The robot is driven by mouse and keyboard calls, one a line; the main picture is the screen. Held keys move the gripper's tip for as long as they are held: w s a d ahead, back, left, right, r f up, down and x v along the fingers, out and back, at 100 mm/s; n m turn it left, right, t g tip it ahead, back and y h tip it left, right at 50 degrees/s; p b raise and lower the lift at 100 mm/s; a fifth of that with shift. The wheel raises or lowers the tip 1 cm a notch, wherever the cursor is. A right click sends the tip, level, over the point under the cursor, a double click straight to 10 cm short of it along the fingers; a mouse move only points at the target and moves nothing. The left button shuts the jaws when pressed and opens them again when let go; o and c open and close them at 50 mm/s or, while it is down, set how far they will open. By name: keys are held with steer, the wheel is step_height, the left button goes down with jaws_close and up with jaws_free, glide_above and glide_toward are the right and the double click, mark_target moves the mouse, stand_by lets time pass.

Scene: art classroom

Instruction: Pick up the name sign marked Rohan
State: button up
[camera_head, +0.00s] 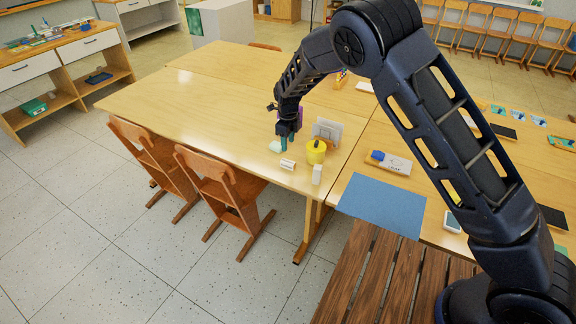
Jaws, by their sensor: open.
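My gripper (285,136) is at the end of my arm, low over the right end of the long wooden table (190,105). By its fingers is a small teal thing (284,144), partly covered by them; I cannot tell whether they touch it. The jaws are open. A small cream block with faint marks (287,164) lies in front of the gripper, and a white upright block (317,174) stands to its right. A pale card in a stand (327,131) is farther right. I cannot read the name Rohan on any of these.
A yellow pot (316,151) stands close to the gripper's right. A white block marked LEAF (396,164) and a blue mat (383,205) are on the right-hand table. Two wooden chairs (215,185) stand at the front edge. The long table's left part is clear.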

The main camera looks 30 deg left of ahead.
mark_target(288, 161)
steer(key=shift+s+d+f, duration=0.1)
steer(key=shift+f, duration=2.65)
steer(key=shift+s+d+f, duration=0.1)
steer(key=shift+f, duration=2.65)
jaws_close()
steer(key=shift+r, duration=0.15)
